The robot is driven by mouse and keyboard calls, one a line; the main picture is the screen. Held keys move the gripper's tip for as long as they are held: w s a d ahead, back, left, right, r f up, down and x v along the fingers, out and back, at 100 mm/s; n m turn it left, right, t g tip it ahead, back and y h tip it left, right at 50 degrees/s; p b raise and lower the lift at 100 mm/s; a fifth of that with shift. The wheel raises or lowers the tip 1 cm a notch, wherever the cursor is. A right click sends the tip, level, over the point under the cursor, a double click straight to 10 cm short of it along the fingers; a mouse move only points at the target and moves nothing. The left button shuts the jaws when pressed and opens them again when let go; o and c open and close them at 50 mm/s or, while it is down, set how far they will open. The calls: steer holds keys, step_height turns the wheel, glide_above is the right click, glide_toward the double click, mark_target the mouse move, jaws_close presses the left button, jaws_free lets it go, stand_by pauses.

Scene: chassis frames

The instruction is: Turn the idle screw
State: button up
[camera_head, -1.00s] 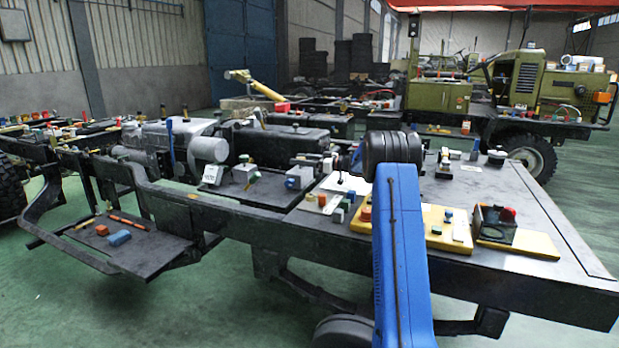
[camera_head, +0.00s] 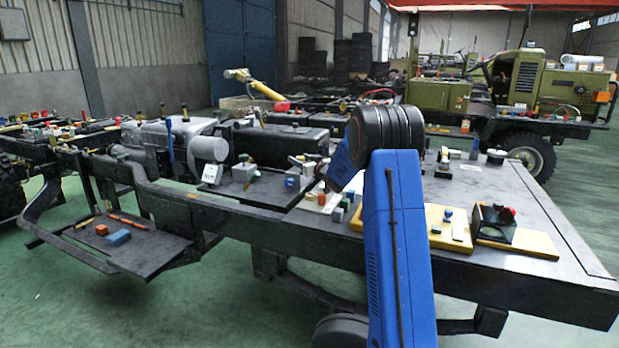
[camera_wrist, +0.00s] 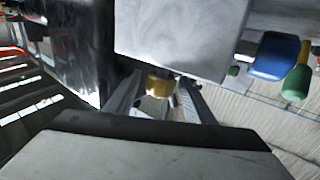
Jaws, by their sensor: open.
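In the wrist view a small brass-coloured knob-like part (camera_wrist: 158,86) shows between the fingers of my gripper (camera_wrist: 161,82). It may be the idle screw, but I cannot tell for sure. The two grey fingers are apart, one on each side of it, and I cannot tell whether either touches it. A pale grey block (camera_wrist: 185,35) is right beyond the fingertips and fills the upper middle. In the head view my blue arm reaches over the chassis, and I cannot make out the fingers there.
In the wrist view a blue part (camera_wrist: 273,56) and a green-and-yellow handle (camera_wrist: 297,80) are at the right. In the head view a yellow board (camera_head: 432,222), a black box (camera_head: 493,222) and several small blocks lie on the dark chassis deck (camera_head: 510,185).

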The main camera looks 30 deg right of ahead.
mark_target(303, 160)
steer(key=shift+h, duration=0.3)
steer(key=s, duration=0.7)
steer(key=shift+s+d, duration=0.2)
steer(key=shift+s, duration=0.1)
steer(key=s+a+r+m+g+h, duration=0.1)
steer(key=s+a, duration=0.4)
steer(key=s, duration=0.5)
steer(key=s+a+r+m+g+h, duration=0.1)
steer(key=s+a+r+g+h, duration=0.2)
steer(key=s+a, duration=0.3)
steer(key=shift+s+a+r+m+g, duration=0.25)
steer(key=shift+s+g, duration=0.55)
steer(key=shift+s, duration=1.6)
